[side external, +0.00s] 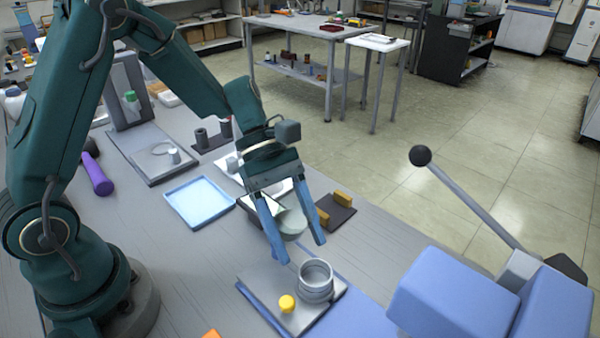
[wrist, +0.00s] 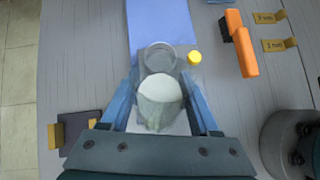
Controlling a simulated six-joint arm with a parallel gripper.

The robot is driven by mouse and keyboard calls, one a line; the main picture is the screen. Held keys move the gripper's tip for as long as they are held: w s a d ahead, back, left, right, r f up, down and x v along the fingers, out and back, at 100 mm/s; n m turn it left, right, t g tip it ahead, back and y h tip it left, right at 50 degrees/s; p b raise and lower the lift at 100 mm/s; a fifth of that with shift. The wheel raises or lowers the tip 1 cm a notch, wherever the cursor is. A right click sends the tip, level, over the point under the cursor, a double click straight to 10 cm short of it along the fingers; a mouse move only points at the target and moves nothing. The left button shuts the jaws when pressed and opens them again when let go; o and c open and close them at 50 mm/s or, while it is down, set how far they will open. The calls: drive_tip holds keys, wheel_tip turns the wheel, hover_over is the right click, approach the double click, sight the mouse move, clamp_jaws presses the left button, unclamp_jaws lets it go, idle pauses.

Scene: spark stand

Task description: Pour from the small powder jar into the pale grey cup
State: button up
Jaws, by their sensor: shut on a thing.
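The small powder jar (wrist: 157,115) is held between the blue fingers of my gripper (side external: 301,252), and its pale round end shows in the wrist view, toward the cup. In the side external view the jar (side external: 292,223) is partly hidden by a finger. I cannot tell how far it tilts or whether powder is leaving it. The pale grey cup (side external: 316,281) stands upright on a grey plate (side external: 268,284), below and just ahead of the fingertips. In the wrist view the cup (wrist: 160,56) is right beyond the jar, its inside hard to make out.
A yellow knob-like piece (side external: 287,303) sits beside the cup. A blue machine with a ball-ended lever (side external: 420,156) stands at the right. A light blue tray (side external: 199,201) and a dark block with yellow pieces (side external: 335,210) lie behind. An orange-handled brush (wrist: 241,43) lies right of the plate.

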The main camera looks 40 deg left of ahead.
drive_tip(key=shift+d+y, duration=0.2)
drive_tip(key=shift+y, duration=0.1)
drive_tip(key=shift+s+d+r+t+y, duration=0.1)
drive_tip(key=shift+d+r+t+y, duration=0.3)
drive_tip(key=shift+r+y, duration=0.5)
drive_tip(key=shift+d+f+y, duration=0.1)
drive_tip(key=shift+y, duration=0.5)
drive_tip(key=shift+a+f+t+y, duration=0.2)
drive_tip(key=shift+f+y, duration=0.3)
drive_tip(key=shift+y, duration=0.45)
drive_tip(key=shift+a+f+t+y, duration=0.15)
drive_tip(key=shift+f+y, duration=0.3)
drive_tip(key=shift+y, duration=0.5)
idle(2.1)
drive_tip(key=shift+r+t+y, duration=0.25)
drive_tip(key=shift+y, duration=0.45)
idle(0.8)
drive_tip(key=shift+a+f+h, duration=0.15)
drive_tip(key=shift+f+h, duration=0.15)
drive_tip(key=shift+h, duration=0.5)
drive_tip(key=shift+d+r+g+h, duration=0.2)
drive_tip(key=shift+r+h, duration=0.15)
drive_tip(key=shift+h, duration=0.2)
drive_tip(key=shift+d+r+g+h, duration=0.2)
drive_tip(key=shift+r+h, duration=0.1)
drive_tip(key=shift+h, duration=0.25)
drive_tip(key=shift+r, duration=0.1)
